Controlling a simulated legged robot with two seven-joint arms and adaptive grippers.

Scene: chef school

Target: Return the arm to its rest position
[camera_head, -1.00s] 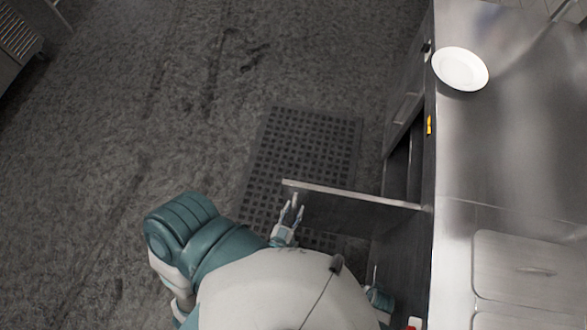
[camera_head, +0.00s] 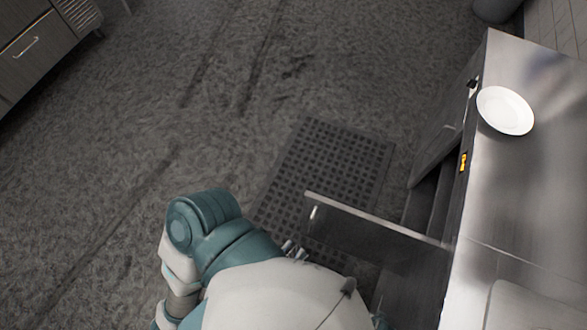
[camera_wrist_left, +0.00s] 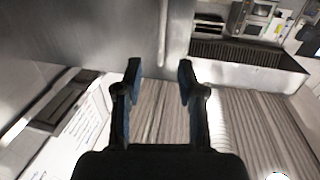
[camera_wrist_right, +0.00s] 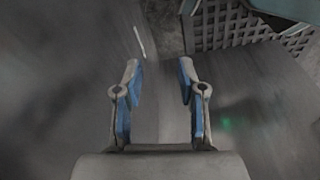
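My left gripper (camera_head: 293,249) shows only by its fingertips in the head view, just past the edge of my white body and close to the open cabinet door (camera_head: 375,228). In the left wrist view my left gripper (camera_wrist_left: 160,72) has its fingers apart with nothing between them. My right gripper (camera_wrist_right: 158,75) has its fingers apart and empty in the right wrist view, in front of a blurred grey surface. I cannot make out the right gripper in the head view. My left shoulder and upper arm are teal and white; the forearm is mostly hidden.
The open door juts out from the cabinet under the steel counter (camera_head: 540,215). A white plate (camera_head: 505,110) sits on the counter, and a small orange item (camera_head: 463,162) is at its edge. A perforated mat (camera_head: 335,165) lies on the floor. The floor to the left is clear.

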